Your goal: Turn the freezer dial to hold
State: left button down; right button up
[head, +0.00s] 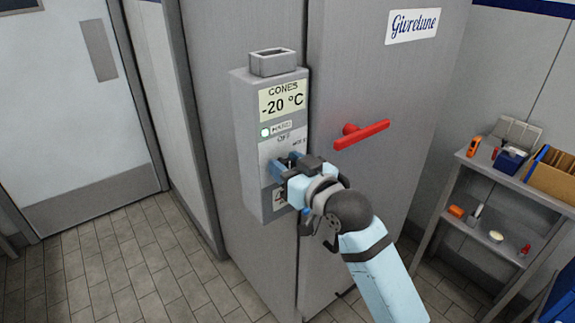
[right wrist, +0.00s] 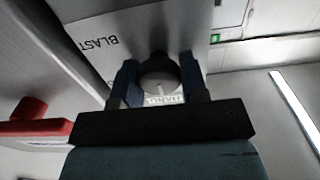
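The freezer's grey control box (head: 251,158) shows a "-20 °C" label, a lit green lamp beside the word HARD, and OFF below. My right gripper (head: 285,168) is at the box's lower front and hides the dial in the head view. In the right wrist view the round grey dial (right wrist: 160,76) sits between the fingers of my right gripper (right wrist: 159,80), with no clear gap at either side. Its pale pointer mark faces a partly hidden label, which seems to read HARD upside down. BLAST is printed to the left. My left gripper is not in view.
A red door handle (head: 362,134) sticks out just right of the control box, close to my right arm. It also shows at the left in the right wrist view (right wrist: 33,122). A grey shelf (head: 462,170) with tools and boxes stands at the right. The tiled floor at left is clear.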

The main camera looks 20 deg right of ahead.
jog(key=shift+r+m+p, duration=0.25)
jog(key=shift+m+p, duration=1.15)
jog(key=shift+p, duration=0.75)
jog(key=shift+d+m+p, duration=0.1)
jog(key=shift+m+p, duration=0.8)
jog(key=shift+p, duration=0.2)
jog(key=m+p, duration=0.5)
jog(key=shift+f, duration=0.2)
jog(key=shift+m+p, duration=0.65)
jog(key=shift+m, duration=0.15)
jog(key=shift+d+f+m, duration=0.1)
jog(key=shift+f+m, duration=0.05)
jog(key=shift+m, duration=0.15)
jog(key=o, duration=0.9)
